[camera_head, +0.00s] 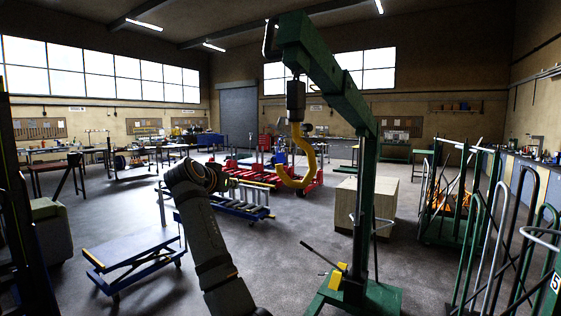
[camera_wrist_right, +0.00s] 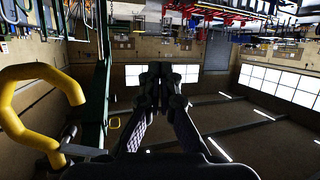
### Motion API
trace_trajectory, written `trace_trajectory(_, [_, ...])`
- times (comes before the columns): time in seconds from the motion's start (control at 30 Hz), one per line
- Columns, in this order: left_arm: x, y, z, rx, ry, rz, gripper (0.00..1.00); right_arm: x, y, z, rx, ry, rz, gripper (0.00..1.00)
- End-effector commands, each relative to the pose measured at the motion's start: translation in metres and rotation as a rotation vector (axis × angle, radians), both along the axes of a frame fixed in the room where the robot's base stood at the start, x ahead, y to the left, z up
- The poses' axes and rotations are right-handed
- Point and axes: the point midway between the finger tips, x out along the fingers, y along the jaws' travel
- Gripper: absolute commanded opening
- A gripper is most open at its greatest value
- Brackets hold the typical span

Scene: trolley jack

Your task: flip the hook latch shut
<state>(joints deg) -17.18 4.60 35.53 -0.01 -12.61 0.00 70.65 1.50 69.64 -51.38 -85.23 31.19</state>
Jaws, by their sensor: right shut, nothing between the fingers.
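A large yellow hook (camera_head: 300,170) hangs from a dark block (camera_head: 296,100) under the green crane boom (camera_head: 335,75). In the right wrist view the yellow hook (camera_wrist_right: 40,72) curves along the left edge, beside my fingers and apart from them. A small dark part (camera_wrist_right: 85,150) sits by the hook's lower end there; I cannot tell for sure whether it is the latch or how far it is turned. My right gripper (camera_head: 230,183) is left of the hook in the head view. Its fingers (camera_wrist_right: 156,80) are closed together and empty. My left gripper is not in view.
The crane's green post (camera_head: 363,210) stands right of the hook, on a green base (camera_head: 385,298). A wooden crate (camera_head: 386,197) is behind it. A blue lift table (camera_head: 130,247) is at the left. Green racks (camera_head: 470,200) stand at the right.

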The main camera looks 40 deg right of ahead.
Motion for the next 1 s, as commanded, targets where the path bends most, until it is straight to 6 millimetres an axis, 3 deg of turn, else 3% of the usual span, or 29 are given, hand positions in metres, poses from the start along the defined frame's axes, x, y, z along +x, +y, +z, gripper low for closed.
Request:
trace_trajectory(0.03, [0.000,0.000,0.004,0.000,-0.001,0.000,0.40,-0.020,-0.003,0.058,0.013,-0.086,-0.056,0.00])
trace_trajectory(0.1, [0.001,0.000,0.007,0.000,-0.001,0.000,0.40,-0.051,-0.008,0.120,0.036,-0.191,-0.136,0.00])
trace_trajectory(0.2, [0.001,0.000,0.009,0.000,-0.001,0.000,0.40,-0.093,-0.012,0.182,0.068,-0.310,-0.226,0.00])
trace_trajectory(0.3, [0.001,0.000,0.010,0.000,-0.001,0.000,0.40,-0.122,-0.015,0.218,0.090,-0.385,-0.282,0.00])
trace_trajectory(0.43, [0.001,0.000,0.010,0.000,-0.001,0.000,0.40,-0.137,-0.016,0.235,0.099,-0.422,-0.310,0.00])
trace_trajectory(0.77, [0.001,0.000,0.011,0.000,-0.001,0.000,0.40,-0.136,-0.018,0.236,0.098,-0.423,-0.311,0.00])
trace_trajectory(1.0, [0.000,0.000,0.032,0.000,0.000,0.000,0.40,-0.124,-0.050,0.232,0.096,-0.418,-0.313,0.00])
